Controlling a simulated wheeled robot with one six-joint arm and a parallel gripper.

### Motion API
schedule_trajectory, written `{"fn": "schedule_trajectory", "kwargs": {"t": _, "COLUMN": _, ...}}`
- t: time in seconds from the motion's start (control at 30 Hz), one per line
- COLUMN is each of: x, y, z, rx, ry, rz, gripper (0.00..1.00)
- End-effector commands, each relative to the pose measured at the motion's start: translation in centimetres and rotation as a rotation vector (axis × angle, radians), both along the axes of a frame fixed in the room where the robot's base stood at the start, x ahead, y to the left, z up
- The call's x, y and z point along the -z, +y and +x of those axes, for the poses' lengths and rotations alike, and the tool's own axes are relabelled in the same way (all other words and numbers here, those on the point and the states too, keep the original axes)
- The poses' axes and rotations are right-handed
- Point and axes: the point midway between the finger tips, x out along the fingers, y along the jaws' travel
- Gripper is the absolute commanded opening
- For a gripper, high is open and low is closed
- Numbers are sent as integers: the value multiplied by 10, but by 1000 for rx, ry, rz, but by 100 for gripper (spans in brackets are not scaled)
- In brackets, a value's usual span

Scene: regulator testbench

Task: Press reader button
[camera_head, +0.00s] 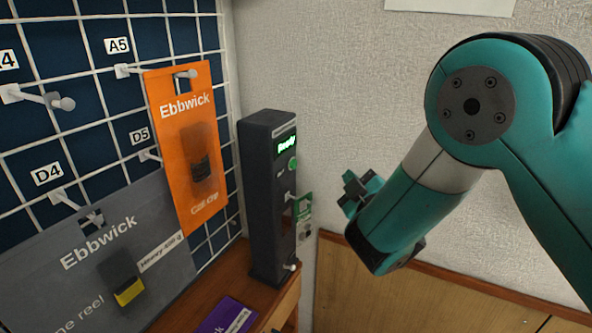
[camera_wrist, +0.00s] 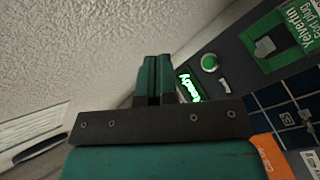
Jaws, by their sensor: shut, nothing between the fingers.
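The reader (camera_head: 262,200) is a dark grey upright box standing on a wooden ledge beside the grid wall. Its lit green display (camera_head: 287,144) reads "Ready". A round green button (camera_head: 293,164) sits just below the display, and it also shows in the wrist view (camera_wrist: 210,62). My gripper (camera_head: 358,190) is in the air to the right of the reader, apart from it. In the wrist view my gripper's fingers (camera_wrist: 153,75) are shut together and empty, beside the display (camera_wrist: 188,86), whose edge they partly hide. The fingers do not cover the button.
A green package (camera_head: 304,218) hangs on the reader's front below the button. An orange Ebbwick package (camera_head: 187,145) and a grey one (camera_head: 100,255) hang on the grid left of the reader. A purple package (camera_head: 229,316) lies on the ledge. Bare wall is behind my gripper.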

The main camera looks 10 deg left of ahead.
Motion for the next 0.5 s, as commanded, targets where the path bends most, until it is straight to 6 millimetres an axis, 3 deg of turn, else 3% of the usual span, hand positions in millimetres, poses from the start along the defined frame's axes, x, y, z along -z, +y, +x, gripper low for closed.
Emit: {"fn": "schedule_trajectory", "kwargs": {"t": 0.5, "x": 1, "y": 10, "z": -1, "rx": -30, "ry": -27, "rz": -18, "gripper": 0}}
